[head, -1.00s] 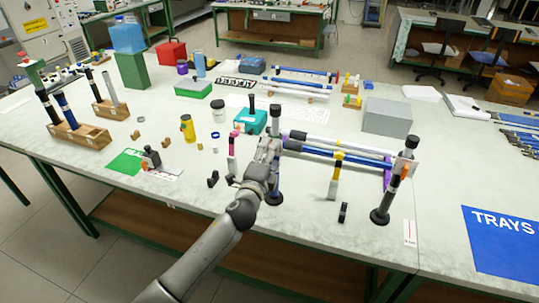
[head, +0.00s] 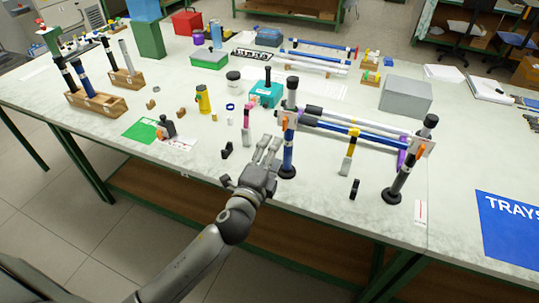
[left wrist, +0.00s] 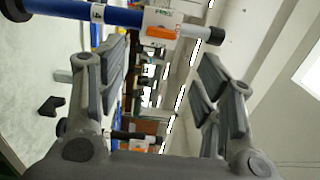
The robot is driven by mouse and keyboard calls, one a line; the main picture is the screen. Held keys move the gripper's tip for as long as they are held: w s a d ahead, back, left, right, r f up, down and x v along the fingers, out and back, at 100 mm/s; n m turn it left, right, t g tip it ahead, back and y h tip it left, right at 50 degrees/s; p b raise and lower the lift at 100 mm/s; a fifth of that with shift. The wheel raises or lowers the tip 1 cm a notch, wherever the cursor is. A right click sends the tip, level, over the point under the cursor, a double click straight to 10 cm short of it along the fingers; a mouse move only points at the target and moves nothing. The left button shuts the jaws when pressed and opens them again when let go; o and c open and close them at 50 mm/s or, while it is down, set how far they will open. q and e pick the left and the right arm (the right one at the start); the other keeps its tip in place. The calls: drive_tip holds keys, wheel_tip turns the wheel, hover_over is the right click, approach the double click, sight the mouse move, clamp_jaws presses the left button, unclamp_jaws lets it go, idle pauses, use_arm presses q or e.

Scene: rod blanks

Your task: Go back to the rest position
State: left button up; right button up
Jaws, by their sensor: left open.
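My left gripper (head: 268,150) is open and empty, just left of the black and blue left post (head: 288,155) of a rod stand. In the left wrist view my left gripper (left wrist: 160,75) shows its fingers spread with nothing between them. A blue post with an orange clip (left wrist: 160,32) crosses the top of that view, beyond the fingers. A white rod (head: 365,127) and a blue rod (head: 345,143) lie across the stand between the left post and the right post (head: 405,170). My right gripper is not in view.
A pink-topped marker-like piece (head: 246,128) and a small black block (head: 227,150) stand close to my left gripper. A teal box (head: 266,95) is behind it. A yellow-and-black upright piece (head: 349,155) stands before the rods. The table front edge is near; a blue TRAYS mat (head: 512,228) lies right.

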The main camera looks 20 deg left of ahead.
use_arm(q)
drive_tip(key=shift+s, duration=0.4)
drive_tip(key=shift+f, duration=0.1)
